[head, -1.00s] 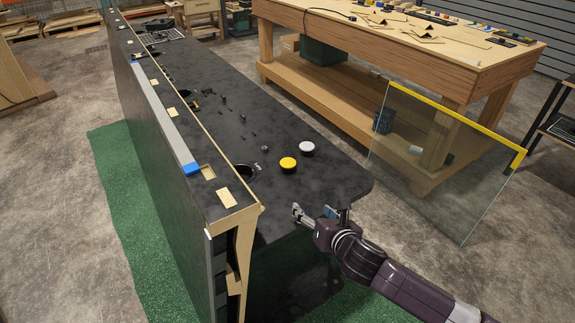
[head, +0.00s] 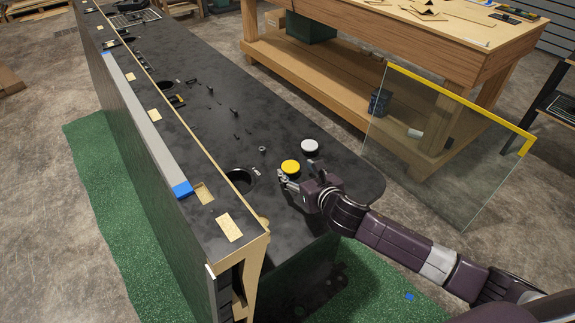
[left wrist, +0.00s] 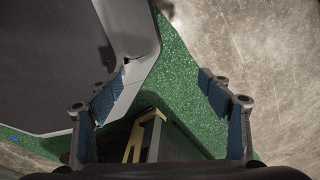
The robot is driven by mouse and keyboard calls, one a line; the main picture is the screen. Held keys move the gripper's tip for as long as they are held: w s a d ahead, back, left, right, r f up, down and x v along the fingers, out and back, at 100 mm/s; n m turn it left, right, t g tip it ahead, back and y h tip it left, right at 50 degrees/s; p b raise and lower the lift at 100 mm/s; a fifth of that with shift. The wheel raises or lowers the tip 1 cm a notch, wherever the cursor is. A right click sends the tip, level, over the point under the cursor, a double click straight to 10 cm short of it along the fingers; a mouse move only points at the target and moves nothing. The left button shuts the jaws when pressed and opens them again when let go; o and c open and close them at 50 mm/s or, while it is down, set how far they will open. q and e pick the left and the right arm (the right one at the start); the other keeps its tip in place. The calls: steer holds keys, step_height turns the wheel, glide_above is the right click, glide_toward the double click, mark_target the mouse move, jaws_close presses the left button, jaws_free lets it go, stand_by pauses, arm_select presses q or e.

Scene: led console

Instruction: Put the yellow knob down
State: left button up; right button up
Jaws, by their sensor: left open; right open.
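The yellow knob (head: 290,167) is a round yellow disc with a dark base on the black console top (head: 330,175), near its front end. My right gripper (head: 298,178) is right beside the knob's near side, its jaws open. Whether a finger touches the knob I cannot tell. My left gripper (left wrist: 165,95) shows only in the left wrist view; its blue-padded fingers are wide apart, with nothing between them.
A white knob (head: 310,146) stands just behind the yellow one. A round dark hole (head: 239,180) lies to the left, with small dark parts farther back. A glass panel (head: 440,150) with yellow edging stands at right. Green mat (head: 110,220) covers the floor.

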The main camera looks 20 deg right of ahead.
mark_target(291, 166)
steer(key=shift+w+a+f, duration=0.1)
steer(key=shift+w+f, duration=0.2)
steer(key=shift+w, duration=0.25)
steer(key=x, duration=0.3)
steer(key=shift+a+f, duration=0.1)
steer(key=shift+f, duration=0.15)
steer(key=shift+w+f, duration=0.2)
steer(key=shift+w, duration=0.35)
steer(key=c, duration=0.7)
arm_select(q)
steer(key=shift+s+f, duration=0.15)
steer(key=shift+s, duration=0.7)
arm_select(e)
steer(key=c, duration=0.7)
